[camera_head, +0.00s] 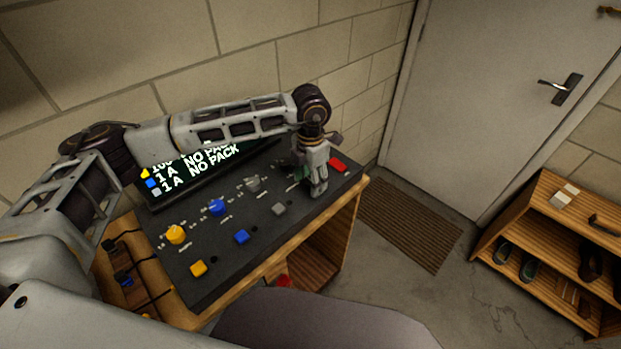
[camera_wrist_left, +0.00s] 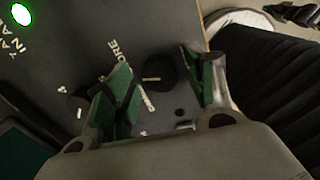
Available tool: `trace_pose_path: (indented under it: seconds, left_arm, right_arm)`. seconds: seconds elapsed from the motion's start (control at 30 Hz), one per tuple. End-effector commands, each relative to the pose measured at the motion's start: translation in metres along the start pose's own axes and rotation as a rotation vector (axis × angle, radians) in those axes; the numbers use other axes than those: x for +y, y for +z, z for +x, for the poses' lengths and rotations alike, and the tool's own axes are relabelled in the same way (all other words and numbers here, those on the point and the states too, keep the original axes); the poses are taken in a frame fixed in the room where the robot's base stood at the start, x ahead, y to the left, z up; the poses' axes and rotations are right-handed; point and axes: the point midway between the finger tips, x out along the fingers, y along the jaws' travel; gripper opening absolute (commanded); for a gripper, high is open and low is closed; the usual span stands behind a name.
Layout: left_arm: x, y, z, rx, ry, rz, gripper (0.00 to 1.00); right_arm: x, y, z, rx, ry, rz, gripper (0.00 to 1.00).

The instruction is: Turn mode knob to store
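The black mode knob (camera_wrist_left: 158,72) shows in the left wrist view on the dark panel, with a pale pointer line on its top. White lettering ending in "ORE" (camera_wrist_left: 114,52) lies beside it, partly hidden by a finger. My left gripper (camera_head: 313,182) is at the right end of the control panel (camera_head: 222,248) in the head view, pointing down and hiding the knob there. Its green-padded fingers are open, one on each side of the knob. I see a gap on both sides; whether either pad touches is not clear. My right gripper is not in view.
The panel carries yellow (camera_head: 176,234), blue (camera_head: 217,207) and grey (camera_head: 252,184) knobs, square buttons, a red piece (camera_head: 338,163) near the gripper, and a display (camera_head: 205,165) reading "NO PACK". A wall stands behind. A shoe rack (camera_head: 545,215) and doormat (camera_head: 408,222) are at right.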

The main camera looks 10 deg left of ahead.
Motion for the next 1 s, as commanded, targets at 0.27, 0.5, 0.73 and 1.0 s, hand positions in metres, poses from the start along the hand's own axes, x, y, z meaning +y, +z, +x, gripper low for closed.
trace_pose_path:
  seconds: [0.27, 0.5, 0.73, 1.0]
  left_arm:
    - [0.0, 0.0, 0.0, 0.0, 0.0, -0.001, 0.54]
    - [0.0, 0.0, -0.012, -0.001, 0.0, -0.001, 0.54]
    - [0.0, 0.001, -0.04, -0.001, 0.001, -0.001, 0.54]
    - [0.0, 0.001, -0.081, -0.002, 0.001, -0.001, 0.54]
  right_arm:
    - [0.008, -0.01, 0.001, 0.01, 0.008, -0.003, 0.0]
    - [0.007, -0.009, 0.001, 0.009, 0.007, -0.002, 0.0]
    - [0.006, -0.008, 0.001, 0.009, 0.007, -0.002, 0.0]
    - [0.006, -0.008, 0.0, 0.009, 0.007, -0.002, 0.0]
